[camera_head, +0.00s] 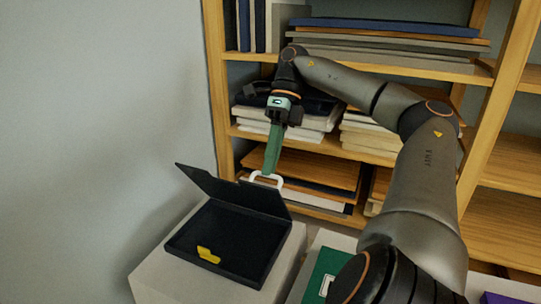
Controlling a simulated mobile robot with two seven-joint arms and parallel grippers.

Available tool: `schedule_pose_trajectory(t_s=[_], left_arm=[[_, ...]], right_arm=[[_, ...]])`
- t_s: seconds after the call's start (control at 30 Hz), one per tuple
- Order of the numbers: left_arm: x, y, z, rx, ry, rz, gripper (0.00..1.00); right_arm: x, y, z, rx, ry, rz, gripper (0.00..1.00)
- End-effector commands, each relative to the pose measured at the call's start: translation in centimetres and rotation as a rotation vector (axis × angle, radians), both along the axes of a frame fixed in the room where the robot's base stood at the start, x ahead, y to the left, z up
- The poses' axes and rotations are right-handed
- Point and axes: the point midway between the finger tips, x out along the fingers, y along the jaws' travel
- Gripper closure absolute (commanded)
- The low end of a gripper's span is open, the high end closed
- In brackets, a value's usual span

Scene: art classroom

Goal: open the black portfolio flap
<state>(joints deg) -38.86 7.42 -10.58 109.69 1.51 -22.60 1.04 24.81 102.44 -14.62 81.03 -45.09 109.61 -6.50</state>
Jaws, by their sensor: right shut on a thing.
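The black portfolio (225,240) lies on a pale box-like stand at the lower left. Its flap (230,190) is raised at the back edge, and the dark inside shows. A small yellow piece (208,255) lies inside, near the front. My right gripper (269,172) points down at the flap's upper right, its green fingers shut on the white handle (278,183) there. The fingers partly hide the handle, and its join to the flap is hard to make out. My left gripper is not in view.
The pale stand (160,284) carries the portfolio. A green item (322,272) lies on another pale surface to the right. A wooden shelf (212,90) with stacked books and boards (385,38) stands behind my right arm. A bare wall fills the left.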

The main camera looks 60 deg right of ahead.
Motion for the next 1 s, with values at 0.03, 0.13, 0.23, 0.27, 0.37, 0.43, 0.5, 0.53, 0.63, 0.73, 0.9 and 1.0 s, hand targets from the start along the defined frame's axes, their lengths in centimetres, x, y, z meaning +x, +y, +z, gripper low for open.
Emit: schedule_pose_trajectory(t_s=[0.03,0.13,0.23,0.27,0.37,0.43,0.5,0.53,0.63,0.73,0.9,1.0], left_arm=[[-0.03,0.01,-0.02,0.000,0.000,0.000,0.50],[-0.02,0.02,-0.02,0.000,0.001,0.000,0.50],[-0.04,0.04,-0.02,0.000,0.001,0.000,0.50],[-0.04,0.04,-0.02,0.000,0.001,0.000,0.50],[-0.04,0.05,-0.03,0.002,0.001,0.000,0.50],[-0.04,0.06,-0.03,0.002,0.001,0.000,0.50],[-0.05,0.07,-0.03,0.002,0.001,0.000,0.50],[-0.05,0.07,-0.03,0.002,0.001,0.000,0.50],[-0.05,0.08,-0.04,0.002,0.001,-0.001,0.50],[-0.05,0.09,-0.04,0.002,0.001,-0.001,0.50],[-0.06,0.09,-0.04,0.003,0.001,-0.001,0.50],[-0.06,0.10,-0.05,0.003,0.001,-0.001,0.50]], right_arm=[[0.00,-0.01,-0.01,0.000,0.000,0.000,1.00],[0.01,0.01,0.02,0.000,-0.001,-0.001,1.00],[0.01,0.02,0.05,0.000,-0.001,-0.001,1.00],[0.01,0.02,0.05,0.000,-0.001,-0.001,1.00],[0.01,0.03,0.07,0.001,-0.001,0.000,1.00],[0.02,0.02,0.08,0.001,-0.002,0.000,1.00],[0.02,0.02,0.09,0.001,-0.002,0.000,1.00],[0.02,0.03,0.09,0.001,-0.002,0.000,1.00],[0.02,0.03,0.10,0.001,-0.002,0.000,0.82],[0.02,0.03,0.09,0.001,-0.002,0.000,0.70],[0.02,0.02,0.08,0.001,-0.002,0.000,0.58],[0.02,0.02,0.08,0.000,-0.002,0.000,0.58]])
